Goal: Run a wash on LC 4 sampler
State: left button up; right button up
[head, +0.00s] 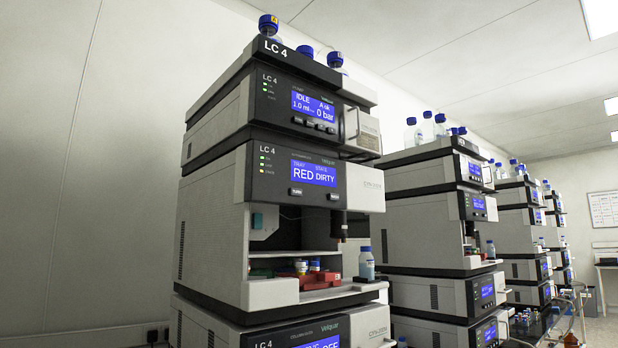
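The LC 4 sampler (262,215) is the second module down in the nearest stack. Its blue screen (313,173) reads tray RED, state DIRTY. Below is an open bay with a red tray (315,286), a green piece and several small vials. A blue-capped bottle (366,264) stands at the bay's right front. Neither of my grippers is in view.
The LC 4 pump module (262,97) above reads IDLE, 0 bar, with blue-capped bottles (268,26) on top. Another module (300,338) sits below. More stacks (430,230) recede to the right. A plain wall (80,170) is at left.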

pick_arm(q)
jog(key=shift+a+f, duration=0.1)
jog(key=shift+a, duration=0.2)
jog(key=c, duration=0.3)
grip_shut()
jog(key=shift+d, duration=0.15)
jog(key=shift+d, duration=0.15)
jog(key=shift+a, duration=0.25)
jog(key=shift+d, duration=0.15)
